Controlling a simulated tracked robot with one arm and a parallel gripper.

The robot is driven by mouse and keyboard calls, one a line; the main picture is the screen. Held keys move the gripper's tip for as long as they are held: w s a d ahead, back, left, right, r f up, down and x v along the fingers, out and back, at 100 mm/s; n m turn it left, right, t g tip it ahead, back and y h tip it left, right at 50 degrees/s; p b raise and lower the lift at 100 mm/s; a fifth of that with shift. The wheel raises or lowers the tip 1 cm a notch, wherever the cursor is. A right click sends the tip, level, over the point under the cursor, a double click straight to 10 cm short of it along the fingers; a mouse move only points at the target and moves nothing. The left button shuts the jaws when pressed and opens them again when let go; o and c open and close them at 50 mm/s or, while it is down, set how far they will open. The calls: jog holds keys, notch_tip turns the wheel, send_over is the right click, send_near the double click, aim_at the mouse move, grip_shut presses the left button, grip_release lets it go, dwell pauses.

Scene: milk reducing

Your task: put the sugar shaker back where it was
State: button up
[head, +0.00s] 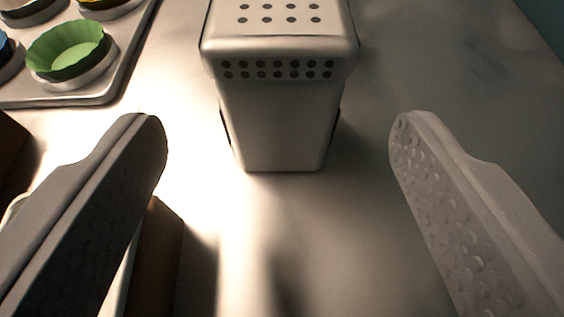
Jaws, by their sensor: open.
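The sugar shaker (283,120) is a metallic, squarish container with holes in its top and along the upper band of its front. It stands upright on the steel surface, at the top centre of the head view; its top is cut off by the picture edge. My gripper (278,135) is open, with one finger to the left of the shaker and one to the right. There is a clear gap between each fingertip and the shaker, and neither finger touches it. Nothing is held.
A metal muffin tray (85,97) with coloured cups, including a green cup (66,48), lies at the upper left. A brown box-like object (157,255) is partly hidden behind the left finger. The steel surface (450,60) to the right of the shaker is clear.

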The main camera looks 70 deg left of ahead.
jog(key=v, duration=0.4)
jog(key=shift+s+d+r+p, duration=0.1)
jog(key=shift+d+r+p, duration=0.05)
jog(key=shift+d+p, duration=0.25)
jog(key=s+a+r+m+t+h, duration=0.3)
jog(key=r+m+h, duration=0.1)
jog(key=r, duration=0.8)
jog(key=s+a+r+m+t+h, duration=0.3)
jog(key=a+r+m+t+h, duration=0.1)
jog(key=r, duration=0.8)
jog(key=s+a+r+m+t+h, duration=0.4)
jog(key=r+m+h, duration=0.1)
jog(key=r, duration=0.8)
jog(key=shift+m, duration=0.7)
jog(key=shift+s, duration=0.1)
